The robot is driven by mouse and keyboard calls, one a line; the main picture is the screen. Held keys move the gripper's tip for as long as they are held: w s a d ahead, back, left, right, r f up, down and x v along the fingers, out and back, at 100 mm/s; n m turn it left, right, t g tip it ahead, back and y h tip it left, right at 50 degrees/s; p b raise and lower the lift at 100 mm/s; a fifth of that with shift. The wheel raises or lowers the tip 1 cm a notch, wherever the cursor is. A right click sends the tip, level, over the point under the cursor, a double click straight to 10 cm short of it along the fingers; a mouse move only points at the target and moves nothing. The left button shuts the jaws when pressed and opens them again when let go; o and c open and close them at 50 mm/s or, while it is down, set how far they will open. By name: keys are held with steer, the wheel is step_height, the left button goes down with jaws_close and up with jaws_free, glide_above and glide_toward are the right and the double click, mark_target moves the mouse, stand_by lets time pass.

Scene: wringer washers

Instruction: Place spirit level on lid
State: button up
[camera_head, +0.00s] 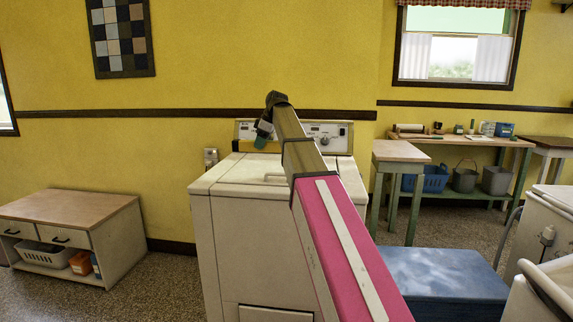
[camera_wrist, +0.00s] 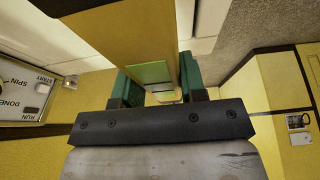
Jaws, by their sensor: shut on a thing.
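My gripper (camera_head: 264,134) is over the rear of the white washer (camera_head: 255,240), near its control panel, in the head view. In the wrist view my gripper (camera_wrist: 158,82) has its green fingers shut on the yellow spirit level (camera_wrist: 150,35), which has a pale green window. The level runs away from the fingers toward the top of the picture. The washer's flat lid (camera_head: 240,175) has a handle and is shut, partly covered by my arm. I cannot tell any contact between level and lid.
A low wooden-topped cabinet (camera_head: 70,205) stands at left. A blue chest (camera_head: 440,272) stands right of the washer. A green workbench (camera_head: 455,143) with bins is at the back right. The washer's control panel (camera_wrist: 25,90) is close at left in the wrist view.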

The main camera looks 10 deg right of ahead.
steer(key=w+d+f, duration=0.2)
steer(key=d, duration=0.1)
steer(key=w+d+f, duration=0.2)
steer(key=d, duration=0.1)
steer(key=w+d+f, duration=0.3)
steer(key=shift+d, duration=0.3)
steer(key=shift+f, duration=2)
steer(key=o, duration=1)
steer(key=shift+f, duration=0.1)
steer(key=shift+o, duration=0.2)
steer(key=v, duration=1.2)
